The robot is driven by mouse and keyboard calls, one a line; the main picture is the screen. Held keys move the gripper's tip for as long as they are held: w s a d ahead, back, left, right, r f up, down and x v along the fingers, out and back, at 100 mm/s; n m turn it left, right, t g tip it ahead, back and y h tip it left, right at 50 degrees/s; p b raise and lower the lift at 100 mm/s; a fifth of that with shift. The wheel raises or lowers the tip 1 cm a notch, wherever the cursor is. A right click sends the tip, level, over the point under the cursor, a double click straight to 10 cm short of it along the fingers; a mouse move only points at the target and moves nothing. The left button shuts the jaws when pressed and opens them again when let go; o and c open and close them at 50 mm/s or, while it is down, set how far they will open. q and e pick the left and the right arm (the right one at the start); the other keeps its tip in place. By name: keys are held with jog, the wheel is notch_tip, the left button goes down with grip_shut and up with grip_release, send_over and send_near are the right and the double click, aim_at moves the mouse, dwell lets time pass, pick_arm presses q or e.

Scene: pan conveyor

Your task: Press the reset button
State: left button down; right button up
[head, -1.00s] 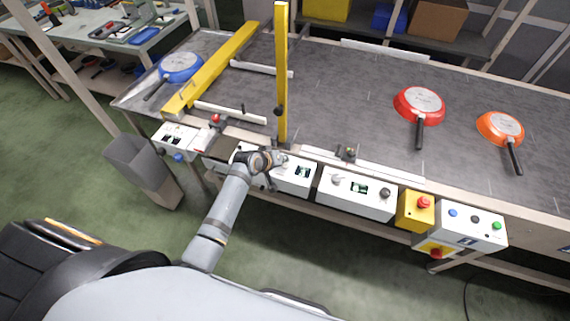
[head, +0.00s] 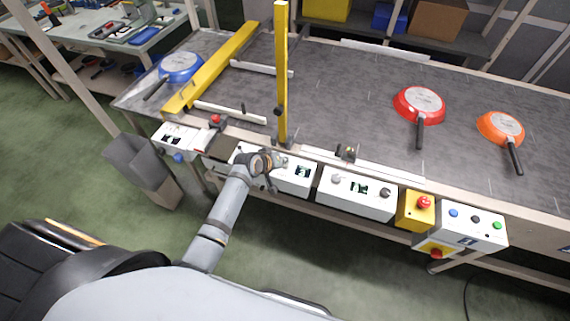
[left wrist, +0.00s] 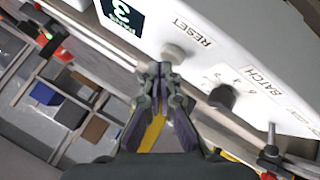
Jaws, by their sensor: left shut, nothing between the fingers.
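The reset button (left wrist: 173,53) is a pale round cap on a white control box, beside the printed word RESET in the left wrist view. My left gripper (left wrist: 160,70) is shut and empty, with its fingertips pointing at the button. The tips overlap the button's lower edge in the picture; I cannot tell whether they touch it. In the head view my left gripper (head: 280,161) is over the white control box (head: 297,183), and I cannot make out the button there. A dark display (left wrist: 121,14) reading 3 and a black BATCH knob (left wrist: 222,97) flank the button. My right gripper is not in view.
A yellow post (head: 282,75) rises just behind the gripper at the conveyor's edge. A red pan (head: 419,106), an orange pan (head: 500,128) and a blue pan (head: 180,66) lie on the conveyor (head: 345,95). A yellow box with a red button (head: 424,202) stands to the right.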

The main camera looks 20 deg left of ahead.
pick_arm(q)
jog(key=shift+f, duration=0.45)
dwell(0.3)
jog(key=shift+r, duration=0.1)
jog(key=shift+r+p, duration=0.85)
jog(key=shift+p, duration=0.1)
jog(key=shift+r, duration=0.1)
notch_tip(320, 180, up, 5)
jog(key=p, duration=0.5)
dwell(0.6)
